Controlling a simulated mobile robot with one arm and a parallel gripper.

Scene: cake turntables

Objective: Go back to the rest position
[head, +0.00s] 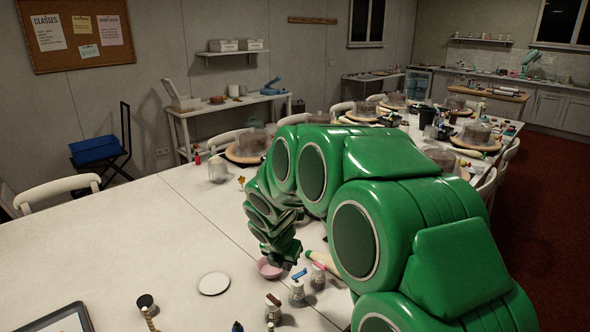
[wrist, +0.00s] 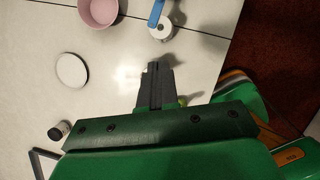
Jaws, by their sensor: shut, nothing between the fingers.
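My green arm arches over the table from the lower right in the head view. My gripper (head: 293,266) hangs over the front part of the white table (head: 110,250). In the wrist view my gripper (wrist: 152,72) shows its two dark fingers together, with nothing between them. A pink bowl (head: 268,268) sits just left of the gripper in the head view; it also shows at the top of the wrist view (wrist: 98,12). The gripper is apart from the bowl in the wrist view. My arm hides part of the table's right side.
A white disc (head: 213,284) lies left of the bowl. A dark tablet (head: 62,322) lies at the lower left. Cake turntables (head: 248,150) stand farther back. The table's left part is mostly clear.

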